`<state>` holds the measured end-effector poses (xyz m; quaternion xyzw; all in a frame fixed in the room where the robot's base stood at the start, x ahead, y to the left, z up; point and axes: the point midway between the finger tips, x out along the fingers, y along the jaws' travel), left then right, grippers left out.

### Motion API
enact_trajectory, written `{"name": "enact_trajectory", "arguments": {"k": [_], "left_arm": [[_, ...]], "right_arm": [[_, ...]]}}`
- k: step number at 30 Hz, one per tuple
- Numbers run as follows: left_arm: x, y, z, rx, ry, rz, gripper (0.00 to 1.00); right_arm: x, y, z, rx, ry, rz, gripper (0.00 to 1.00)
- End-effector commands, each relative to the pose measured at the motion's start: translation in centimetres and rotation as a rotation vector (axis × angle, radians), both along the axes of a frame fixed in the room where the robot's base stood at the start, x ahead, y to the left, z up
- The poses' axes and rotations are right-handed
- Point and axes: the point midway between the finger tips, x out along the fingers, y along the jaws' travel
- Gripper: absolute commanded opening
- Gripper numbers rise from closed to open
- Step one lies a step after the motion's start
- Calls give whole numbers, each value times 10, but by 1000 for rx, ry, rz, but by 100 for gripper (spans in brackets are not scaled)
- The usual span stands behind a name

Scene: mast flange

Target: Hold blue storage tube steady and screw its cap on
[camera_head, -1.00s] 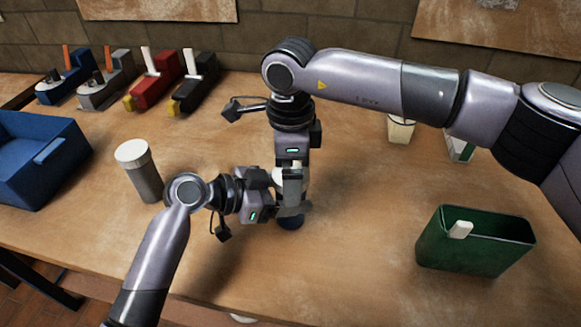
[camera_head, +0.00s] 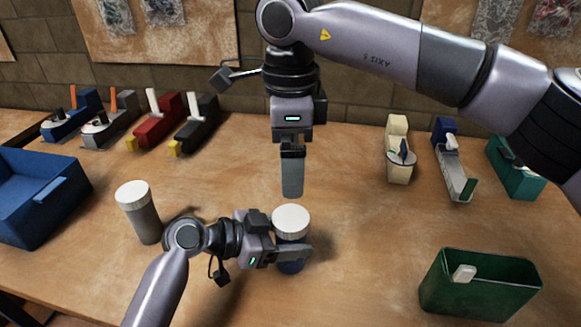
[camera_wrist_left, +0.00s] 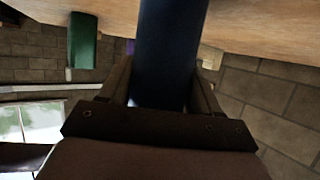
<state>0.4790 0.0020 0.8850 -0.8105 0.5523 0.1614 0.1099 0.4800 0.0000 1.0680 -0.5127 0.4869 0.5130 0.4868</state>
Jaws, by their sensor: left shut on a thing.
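The blue storage tube (camera_head: 291,267) stands upright on the table, with a white cap (camera_head: 291,219) on its top. I cannot tell how tightly the cap sits. My left gripper (camera_head: 293,252) is shut around the tube's body below the cap. The left wrist view shows the dark blue tube (camera_wrist_left: 170,50) between its fingers. My right gripper (camera_head: 292,192) is above and behind the cap, apart from it, pointing down. Its fingers overlap edge-on, so its opening is hidden.
A grey tube with a white cap (camera_head: 139,212) stands left of my left arm. A blue bin (camera_head: 35,205) is at far left, and a green bin (camera_head: 475,290) at front right. Several coloured devices line the back. The table between is mostly clear.

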Motion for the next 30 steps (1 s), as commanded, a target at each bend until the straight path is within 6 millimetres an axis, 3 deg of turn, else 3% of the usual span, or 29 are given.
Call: {"name": "enact_trajectory", "arguments": {"k": [6,7,9,20,30], "left_arm": [[0,0,0,1,1,-1,0],[0,0,0,1,1,-1,73],[0,0,0,1,1,-1,93],[-1,4,1,1,0,1,93],[-18,46,19,4,-2,1,93]], "right_arm": [[0,0,0,0,0,0,98],[0,0,0,0,0,0,98],[0,0,0,0,0,0,98],[0,0,-1,0,0,0,98],[0,0,-6,0,-1,-1,98]]}}
